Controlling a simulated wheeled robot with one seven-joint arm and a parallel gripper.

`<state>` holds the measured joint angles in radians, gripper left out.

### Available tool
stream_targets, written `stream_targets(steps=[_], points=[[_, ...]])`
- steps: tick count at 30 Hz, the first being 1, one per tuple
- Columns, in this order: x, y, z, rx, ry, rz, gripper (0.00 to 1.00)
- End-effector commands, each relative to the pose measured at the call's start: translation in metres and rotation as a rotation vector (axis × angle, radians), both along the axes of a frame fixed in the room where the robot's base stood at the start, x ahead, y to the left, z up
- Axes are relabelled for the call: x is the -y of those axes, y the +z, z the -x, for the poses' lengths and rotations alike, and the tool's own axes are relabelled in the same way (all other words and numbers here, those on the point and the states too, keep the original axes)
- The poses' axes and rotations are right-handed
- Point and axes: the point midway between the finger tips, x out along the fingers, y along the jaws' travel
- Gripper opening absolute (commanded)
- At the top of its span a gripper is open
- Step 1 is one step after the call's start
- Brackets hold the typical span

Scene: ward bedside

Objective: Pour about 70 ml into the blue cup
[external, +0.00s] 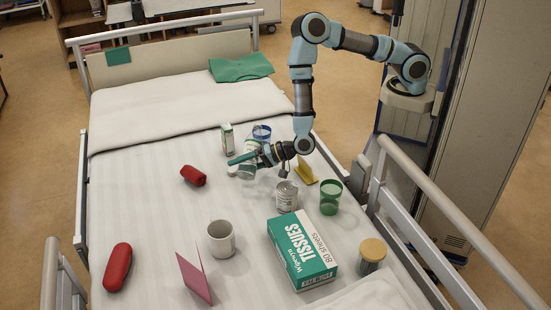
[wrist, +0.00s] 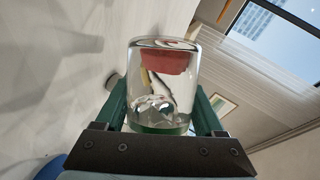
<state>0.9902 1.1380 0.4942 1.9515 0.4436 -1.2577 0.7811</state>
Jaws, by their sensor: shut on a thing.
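My gripper (external: 243,160) reaches down over the bed, its fingers pointing left. In the wrist view its two green fingers (wrist: 160,112) are shut on a clear glass vessel (wrist: 163,85). The vessel looks see-through, with bent shapes showing through it; I cannot tell its liquid level. In the external view the vessel is small and partly hidden at the fingers. The blue cup (external: 262,131) stands on the bed just behind the gripper, apart from or close beside the vessel; the gap is unclear. A blue patch (wrist: 50,168) shows at the bottom left of the wrist view.
A small carton (external: 227,140) stands left of the blue cup. A yellow folded card (external: 305,172), a can (external: 286,196) and a green cup (external: 331,197) stand to the right. A white mug (external: 221,240) and tissue box (external: 302,254) are nearer the front.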

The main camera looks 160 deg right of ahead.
Motion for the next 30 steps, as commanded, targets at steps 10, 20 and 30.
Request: stream_targets(steps=[10,20,30], points=[[0.0019,-0.0058,0.0106,-0.129,-0.001,0.028,0.0],[0.0018,-0.0057,0.0104,-0.126,0.0,0.028,0.0],[0.0019,-0.0056,0.0103,-0.126,0.0,0.028,0.0]])
